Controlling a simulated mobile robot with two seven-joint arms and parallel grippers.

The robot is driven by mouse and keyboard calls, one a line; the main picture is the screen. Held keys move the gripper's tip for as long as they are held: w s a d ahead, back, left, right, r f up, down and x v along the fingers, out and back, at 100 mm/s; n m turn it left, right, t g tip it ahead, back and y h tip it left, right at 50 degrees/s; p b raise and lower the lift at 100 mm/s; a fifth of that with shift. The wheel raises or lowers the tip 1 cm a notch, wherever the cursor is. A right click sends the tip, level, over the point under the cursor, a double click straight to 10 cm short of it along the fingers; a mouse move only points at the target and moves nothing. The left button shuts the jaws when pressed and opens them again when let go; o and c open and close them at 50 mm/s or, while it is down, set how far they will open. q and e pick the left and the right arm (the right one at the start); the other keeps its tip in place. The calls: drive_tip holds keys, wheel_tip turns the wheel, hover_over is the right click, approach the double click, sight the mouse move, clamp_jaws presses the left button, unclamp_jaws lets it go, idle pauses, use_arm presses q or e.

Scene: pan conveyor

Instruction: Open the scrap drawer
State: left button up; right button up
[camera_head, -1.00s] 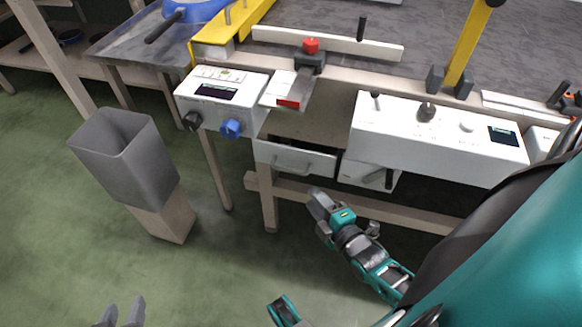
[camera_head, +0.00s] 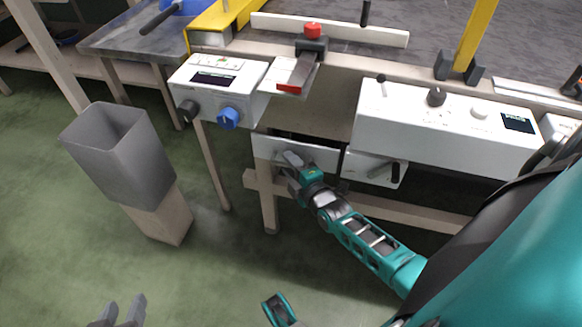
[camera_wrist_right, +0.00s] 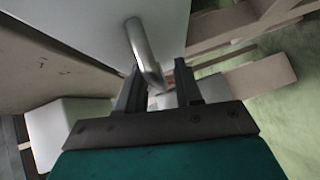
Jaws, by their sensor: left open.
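The drawer with a white front (camera_head: 322,154) sits under the bench, with a dark gap showing above its front. Its metal bar handle (camera_wrist_right: 143,48) shows in the right wrist view and is mostly covered by my gripper in the head view. My right gripper (camera_head: 288,160) is at the drawer front. My left gripper (camera_head: 121,312) is open and empty, low at the bottom left, far from the drawer.
A second white box with a dark handle (camera_head: 375,168) is right of the drawer. White control boxes (camera_head: 217,92) (camera_head: 445,122) sit above on both sides. A wooden leg (camera_head: 266,195) and crossbar (camera_head: 400,211) are below. A grey bin (camera_head: 120,155) stands left on green floor.

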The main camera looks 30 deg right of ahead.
drive_tip(key=shift+c, duration=0.4)
clamp_jaws()
